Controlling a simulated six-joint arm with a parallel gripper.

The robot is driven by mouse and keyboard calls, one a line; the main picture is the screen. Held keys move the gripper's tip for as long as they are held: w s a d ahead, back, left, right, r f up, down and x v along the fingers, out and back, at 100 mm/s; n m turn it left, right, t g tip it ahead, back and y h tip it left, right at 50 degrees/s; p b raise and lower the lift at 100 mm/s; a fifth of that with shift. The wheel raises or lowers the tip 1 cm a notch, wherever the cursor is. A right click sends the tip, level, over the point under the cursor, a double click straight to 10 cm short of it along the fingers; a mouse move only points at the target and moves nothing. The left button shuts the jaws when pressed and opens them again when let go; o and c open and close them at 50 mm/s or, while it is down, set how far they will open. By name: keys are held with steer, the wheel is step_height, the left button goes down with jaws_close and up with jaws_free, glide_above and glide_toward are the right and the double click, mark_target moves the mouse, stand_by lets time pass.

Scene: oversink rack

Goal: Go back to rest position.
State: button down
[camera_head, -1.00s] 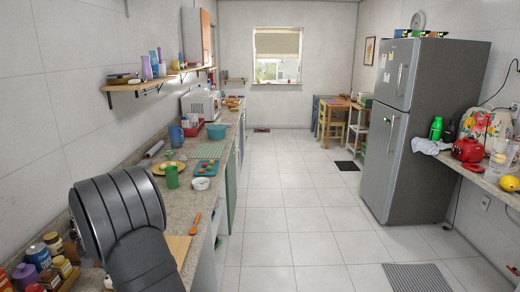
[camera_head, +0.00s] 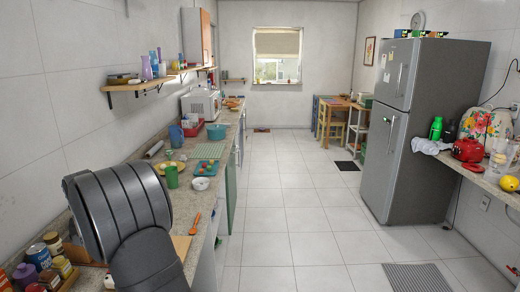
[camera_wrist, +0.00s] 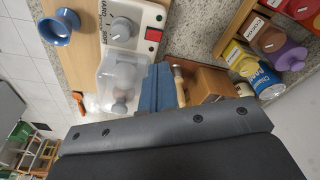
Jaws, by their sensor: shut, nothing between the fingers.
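My gripper (camera_wrist: 160,70) shows in the wrist view as blue-grey fingers closed together, with nothing held between them. It is over the counter, between a white appliance with a dial and red switch (camera_wrist: 125,27) and a wooden block (camera_wrist: 207,84). How far it is above the counter I cannot tell. In the head view my dark grey arm stands over the near left counter and the gripper itself is hidden behind it.
Spice jars stand in a wooden rack (camera_wrist: 226,33) beside the gripper. A blue cup-shaped piece (camera_wrist: 61,27) is on a wooden board. In the head view an orange spoon (camera_head: 194,225), green mug (camera_head: 172,177) and white bowl (camera_head: 200,184) lie farther along the counter. The aisle floor (camera_head: 285,200) is clear.

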steer(key=shift+f, duration=0.1)
steer(key=shift+f, duration=3.4)
step_height(320, 180, up, 6)
steer(key=shift+r, duration=0.15)
step_height(320, 180, down, 6)
steer(key=shift+f, duration=0.1)
steer(key=s+d+r+m+t, duration=0.1)
steer(key=s+r+m, duration=0.1)
steer(key=r, duration=0.4)
steer(key=s+d+r+m+t, duration=0.1)
steer(key=s+d+r+m, duration=0.1)
steer(key=s+r, duration=0.2)
steer(key=s+d+r+m+t+y, duration=0.1)
steer(key=s+d+r+m, duration=0.1)
steer(key=r, duration=0.8)
steer(key=shift+s+r, duration=0.15)
steer(key=shift+s, duration=0.65)
